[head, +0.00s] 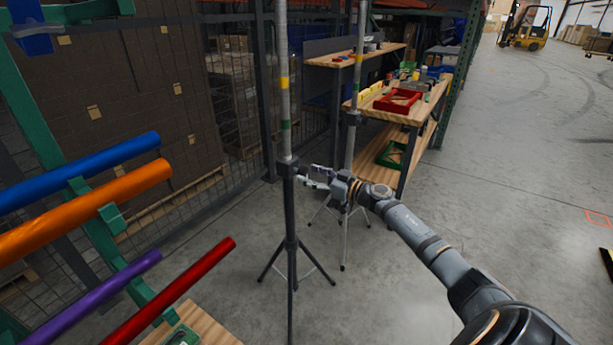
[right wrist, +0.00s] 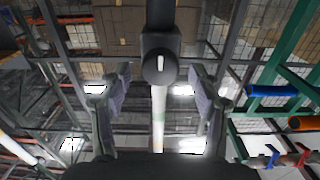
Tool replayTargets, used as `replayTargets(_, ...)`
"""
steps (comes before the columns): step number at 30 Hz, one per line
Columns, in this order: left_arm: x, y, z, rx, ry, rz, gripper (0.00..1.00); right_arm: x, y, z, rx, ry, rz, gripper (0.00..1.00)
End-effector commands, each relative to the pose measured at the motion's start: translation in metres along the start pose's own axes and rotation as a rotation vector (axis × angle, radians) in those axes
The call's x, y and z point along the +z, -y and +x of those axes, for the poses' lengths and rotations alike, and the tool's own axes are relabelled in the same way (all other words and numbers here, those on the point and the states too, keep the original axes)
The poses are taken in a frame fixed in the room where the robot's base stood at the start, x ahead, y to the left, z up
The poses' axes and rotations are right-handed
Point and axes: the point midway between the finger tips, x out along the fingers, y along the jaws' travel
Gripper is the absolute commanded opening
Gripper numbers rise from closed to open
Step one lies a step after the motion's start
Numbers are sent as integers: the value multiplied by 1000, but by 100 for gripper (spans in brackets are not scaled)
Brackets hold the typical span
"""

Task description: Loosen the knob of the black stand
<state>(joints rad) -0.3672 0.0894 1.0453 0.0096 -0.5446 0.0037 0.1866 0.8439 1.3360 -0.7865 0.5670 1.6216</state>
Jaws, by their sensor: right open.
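The black stand (head: 290,215) stands upright on its tripod legs in the middle of the head view, with a grey pole (head: 284,90) rising from its collar. Its knob (right wrist: 160,67) is round and black with a white mark, and shows in the right wrist view at the collar. My right gripper (head: 308,176) is open and points at the collar from the right. In the right wrist view its two fingers (right wrist: 160,82) are on either side of the knob, apart from it. My left gripper is not in view.
A second, grey tripod stand (head: 352,118) is close behind my right gripper. A wooden workbench (head: 424,112) with a red tray (head: 398,101) stands behind it. A green rack with blue, orange (head: 90,208), purple and red tubes is at left.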

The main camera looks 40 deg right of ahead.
Motion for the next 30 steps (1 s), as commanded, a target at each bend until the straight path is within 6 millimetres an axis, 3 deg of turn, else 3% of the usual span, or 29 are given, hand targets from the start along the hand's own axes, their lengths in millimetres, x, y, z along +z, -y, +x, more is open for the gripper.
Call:
replayTargets(6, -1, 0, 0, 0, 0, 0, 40, 0, 0, 18, 0, 0, 1, 63)
replayTargets(14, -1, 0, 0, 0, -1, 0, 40, 1, 0, 20, -1, 2, -1, 63)
replayTargets(26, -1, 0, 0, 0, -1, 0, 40, 1, 0, 19, -1, 2, -1, 11)
replayTargets(30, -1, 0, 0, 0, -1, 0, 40, 0, 0, 19, -1, 2, -4, 9)
